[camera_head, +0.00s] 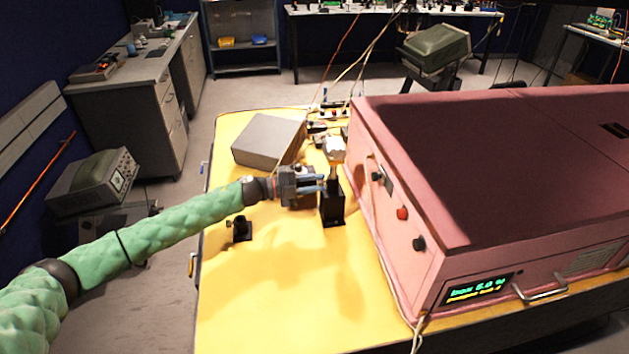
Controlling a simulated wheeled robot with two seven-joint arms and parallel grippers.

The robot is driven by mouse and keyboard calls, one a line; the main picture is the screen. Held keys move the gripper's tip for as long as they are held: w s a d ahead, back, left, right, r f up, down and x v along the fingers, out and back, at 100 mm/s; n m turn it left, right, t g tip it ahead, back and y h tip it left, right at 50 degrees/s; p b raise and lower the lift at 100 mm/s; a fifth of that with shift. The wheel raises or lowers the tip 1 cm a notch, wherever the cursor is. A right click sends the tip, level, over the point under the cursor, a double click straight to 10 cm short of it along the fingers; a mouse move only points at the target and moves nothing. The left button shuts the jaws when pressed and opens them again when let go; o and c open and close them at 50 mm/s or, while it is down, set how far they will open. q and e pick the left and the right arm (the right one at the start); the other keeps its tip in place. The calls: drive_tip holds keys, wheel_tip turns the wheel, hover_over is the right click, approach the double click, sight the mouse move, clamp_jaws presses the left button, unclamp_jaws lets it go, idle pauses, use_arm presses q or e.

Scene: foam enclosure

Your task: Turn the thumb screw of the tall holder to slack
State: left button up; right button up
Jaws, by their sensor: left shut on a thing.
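The tall holder (333,208) is a black upright post holder on the yellow table (262,300), close to the left side of the pink enclosure. A post with a pale block (334,148) on top rises from it. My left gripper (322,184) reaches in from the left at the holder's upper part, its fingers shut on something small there. I take this to be the thumb screw, but the fingers hide it. My right gripper is not in view.
The pink enclosure (400,258) with knobs and a lit display fills the right side. A short black holder (239,229) stands left of the tall one. A grey box (268,140) and small parts with cables lie behind. The table's front left is clear.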

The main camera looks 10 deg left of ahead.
use_arm(q)
drive_tip(key=shift+w+a+r+n, duration=0.1)
drive_tip(key=shift+w+n, duration=0.05)
drive_tip(key=shift+n, duration=0.55)
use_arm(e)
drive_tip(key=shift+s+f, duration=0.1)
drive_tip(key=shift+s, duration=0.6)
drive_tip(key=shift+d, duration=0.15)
use_arm(q)
drive_tip(key=o, duration=1)
drive_tip(key=shift+b+v, duration=1.85)
drive_tip(key=shift+v, duration=2.05)
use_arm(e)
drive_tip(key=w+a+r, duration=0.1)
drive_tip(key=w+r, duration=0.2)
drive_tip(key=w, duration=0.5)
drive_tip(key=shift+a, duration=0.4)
